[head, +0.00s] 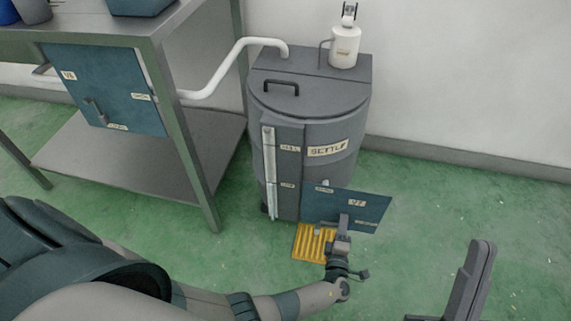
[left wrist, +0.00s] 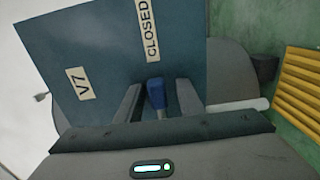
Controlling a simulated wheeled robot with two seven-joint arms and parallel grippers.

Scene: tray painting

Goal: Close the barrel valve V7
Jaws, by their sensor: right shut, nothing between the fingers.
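The blue V7 panel (head: 378,208) stands at the lower front of the grey barrel (head: 340,115). In the left wrist view the panel (left wrist: 100,45) shows a V7 label and a CLOSED label. A blue valve handle (left wrist: 157,93) sticks out in front of it. My left gripper (head: 341,228) is at the panel's lower edge. In the left wrist view its fingers (left wrist: 158,88) stand either side of the handle, with gaps visible. The handle's far end and any pipe behind the panel are hidden. My right gripper (head: 482,248) is shut and empty, right of the barrel.
A yellow ribbed grate (head: 308,243) lies on the green floor below the panel. A metal table (head: 130,165) with another blue valve panel (head: 120,80) stands at left. A white pipe (head: 232,62) joins the barrel's top, where a white bottle (head: 345,45) stands.

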